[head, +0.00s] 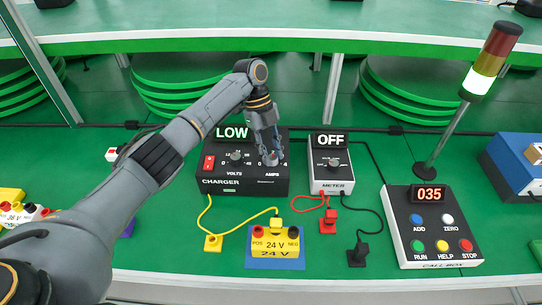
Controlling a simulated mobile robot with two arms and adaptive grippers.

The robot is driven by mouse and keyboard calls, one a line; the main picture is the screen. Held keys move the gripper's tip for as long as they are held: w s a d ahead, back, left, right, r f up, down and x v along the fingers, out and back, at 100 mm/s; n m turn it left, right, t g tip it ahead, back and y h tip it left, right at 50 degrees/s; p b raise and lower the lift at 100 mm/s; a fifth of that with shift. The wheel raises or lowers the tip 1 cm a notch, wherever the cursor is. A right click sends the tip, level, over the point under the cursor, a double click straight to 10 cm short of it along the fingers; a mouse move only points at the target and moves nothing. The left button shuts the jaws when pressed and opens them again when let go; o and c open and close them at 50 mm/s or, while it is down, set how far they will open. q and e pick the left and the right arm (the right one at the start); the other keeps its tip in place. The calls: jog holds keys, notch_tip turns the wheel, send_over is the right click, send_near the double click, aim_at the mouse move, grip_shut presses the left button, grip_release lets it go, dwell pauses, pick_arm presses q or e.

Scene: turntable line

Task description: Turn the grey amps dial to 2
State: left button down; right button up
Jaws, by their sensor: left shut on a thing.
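The black charger box (240,186) stands on the green bench in the head view, with a lit LOW display (232,133) on top. Its volts dial (237,156) is on the left of the face. The grey amps dial (271,160) is on the right, at the tips of my left gripper (269,156). My left gripper points down and is shut on the amps dial. The fingers cover much of the dial and its scale, so I cannot read its setting. My right gripper is not in view.
Right of the charger stands a meter (331,176) reading OFF. Further right are a call box (432,226) showing 035 and a lamp pole (444,135). A yellow 24 V block (274,244) and cables lie in front. A blue box (515,165) is far right.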

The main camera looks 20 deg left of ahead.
pick_arm(q)
jog(key=shift+f+m, duration=0.15)
jog(key=shift+m, duration=0.15)
jog(key=c, duration=1)
grip_release()
jog(key=shift+c, duration=0.2)
jog(key=v, duration=1.2)
jog(key=shift+d, duration=0.2)
jog(key=shift+w, duration=0.1)
